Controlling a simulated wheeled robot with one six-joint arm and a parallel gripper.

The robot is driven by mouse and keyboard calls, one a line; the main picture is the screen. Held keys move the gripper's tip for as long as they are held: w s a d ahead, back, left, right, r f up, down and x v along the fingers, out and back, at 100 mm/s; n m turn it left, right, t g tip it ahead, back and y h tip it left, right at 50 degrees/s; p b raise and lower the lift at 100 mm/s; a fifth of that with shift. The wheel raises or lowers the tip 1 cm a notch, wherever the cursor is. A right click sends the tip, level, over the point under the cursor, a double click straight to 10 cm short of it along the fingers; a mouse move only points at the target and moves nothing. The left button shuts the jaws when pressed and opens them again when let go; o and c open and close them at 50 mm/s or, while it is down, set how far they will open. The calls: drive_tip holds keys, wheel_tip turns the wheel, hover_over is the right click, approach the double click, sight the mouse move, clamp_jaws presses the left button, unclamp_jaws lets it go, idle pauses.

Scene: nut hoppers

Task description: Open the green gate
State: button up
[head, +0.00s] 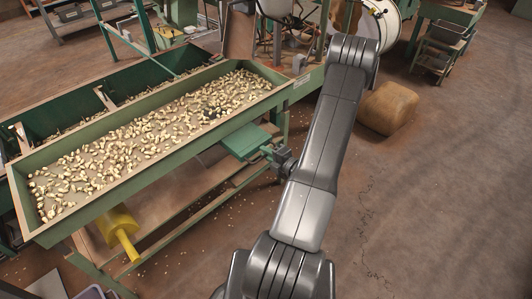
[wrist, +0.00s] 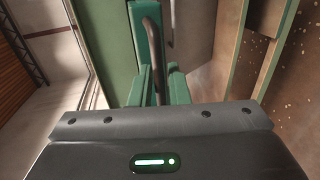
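The green gate (head: 246,142) is a flat green plate at the near long side of the nut hopper (head: 105,205), toward its right end. My gripper (head: 279,158) is at the gate's outer edge in the head view, close to a small piece there. In the wrist view, a dark curved bar (wrist: 152,40) stands beside upright green parts (wrist: 138,45), straight ahead of my gripper's grey body.
Many pale nuts (head: 150,135) lie in the hopper. A yellow part (head: 118,226) hangs below its left end. A brown sack-like block (head: 388,108) sits on the floor at the right. The floor (head: 450,200) right of my arm is mostly clear.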

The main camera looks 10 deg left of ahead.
drive_tip(key=shift+o, duration=0.4)
drive_tip(key=p+v, duration=0.1)
drive_tip(key=v, duration=1.3)
drive_tip(key=shift+w+a+f, duration=0.1)
drive_tip(key=shift+w, duration=0.05)
drive_tip(key=b+x, duration=0.1)
drive_tip(key=x, duration=1.2)
drive_tip(key=shift+w+a, duration=0.2)
drive_tip(key=shift+a, duration=0.15)
drive_tip(key=shift+s, duration=0.1)
